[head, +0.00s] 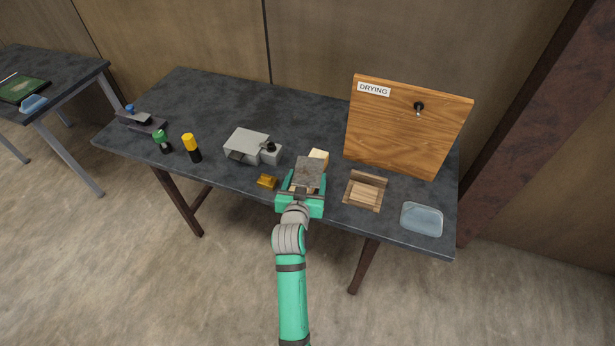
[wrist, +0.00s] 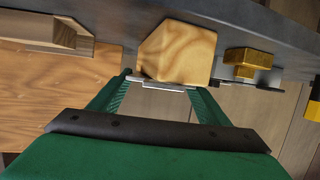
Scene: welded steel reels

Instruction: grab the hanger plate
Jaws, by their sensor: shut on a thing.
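The hanger plate (head: 309,171) is a flat grey plate. In the head view it stands up from my gripper (head: 303,190) near the table's front edge. In the wrist view the plate (wrist: 160,84) shows nearly edge-on as a thin pale strip between the green fingertips of my gripper (wrist: 162,82). My gripper is shut on it. A pale wooden block (head: 319,155) is just behind the plate. In the wrist view the block (wrist: 182,50) fills the space beyond the fingertips; I cannot tell whether the plate touches it.
A wooden board (head: 400,135) labelled DRYING with a dark peg (head: 419,106) stands at back right. A wooden holder (head: 364,192) and a clear tray (head: 421,219) are right of my gripper. A brass piece (head: 266,181) and a grey metal housing (head: 246,146) are left.

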